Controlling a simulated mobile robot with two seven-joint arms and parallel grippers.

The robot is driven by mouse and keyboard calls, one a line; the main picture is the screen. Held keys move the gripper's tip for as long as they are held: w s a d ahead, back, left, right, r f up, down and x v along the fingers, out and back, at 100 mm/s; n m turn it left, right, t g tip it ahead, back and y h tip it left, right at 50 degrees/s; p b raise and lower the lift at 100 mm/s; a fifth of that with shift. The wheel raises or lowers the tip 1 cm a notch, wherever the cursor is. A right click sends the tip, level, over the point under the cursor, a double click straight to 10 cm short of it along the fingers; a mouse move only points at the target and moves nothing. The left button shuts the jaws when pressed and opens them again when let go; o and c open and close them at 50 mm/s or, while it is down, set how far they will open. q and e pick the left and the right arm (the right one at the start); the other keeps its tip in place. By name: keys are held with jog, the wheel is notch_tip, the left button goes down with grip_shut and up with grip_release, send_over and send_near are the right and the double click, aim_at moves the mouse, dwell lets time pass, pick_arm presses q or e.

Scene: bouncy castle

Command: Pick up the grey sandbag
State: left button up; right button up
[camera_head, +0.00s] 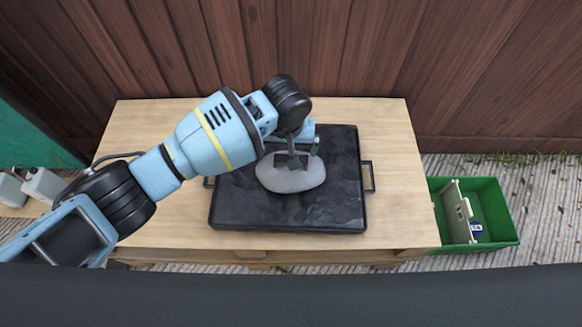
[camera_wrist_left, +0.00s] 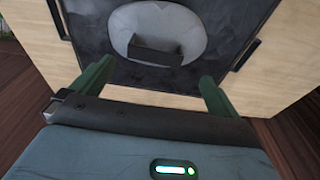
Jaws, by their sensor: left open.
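The grey sandbag (camera_head: 296,180) lies on a black tray (camera_head: 240,213) on a wooden table. It is a rounded, pale grey bag with a dark strap handle on top, which shows clearly in the left wrist view (camera_wrist_left: 155,52). My left gripper (camera_head: 291,152) is over the bag's far side in the head view and hides part of it. In the left wrist view its two green fingers (camera_wrist_left: 152,85) are spread wide, with nothing between them. The bag and handle lie beyond the fingertips. My right gripper is not in view.
The wooden table (camera_head: 385,130) has bare surface around the tray. The tray has a handle (camera_head: 370,176) at its side. A green crate (camera_head: 500,243) with some items stands right of the table. White containers (camera_head: 42,185) stand at left. A wooden fence (camera_head: 350,45) rises behind.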

pick_arm(q)
jog(key=shift+f, duration=0.45)
jog(key=shift+w+d+f+b, duration=0.15)
jog(key=shift+f+b, duration=0.15)
jog(key=shift+f, duration=0.35)
jog(key=shift+w+d+f+b, duration=0.1)
jog(key=shift+f+b, duration=0.2)
jog(key=shift+f, duration=0.35)
jog(key=f, duration=0.1)
jog(key=f+b, duration=0.1)
jog(key=f, duration=0.1)
jog(key=shift+w+d+f, duration=0.15)
jog(key=shift+w+f, duration=0.1)
jog(key=shift+w, duration=0.05)
jog(key=shift+f+b, duration=0.25)
jog(key=shift+b, duration=0.05)
jog(key=shift+w, duration=0.1)
jog(key=c, duration=1.8)
jog(key=shift+c, duration=0.9)
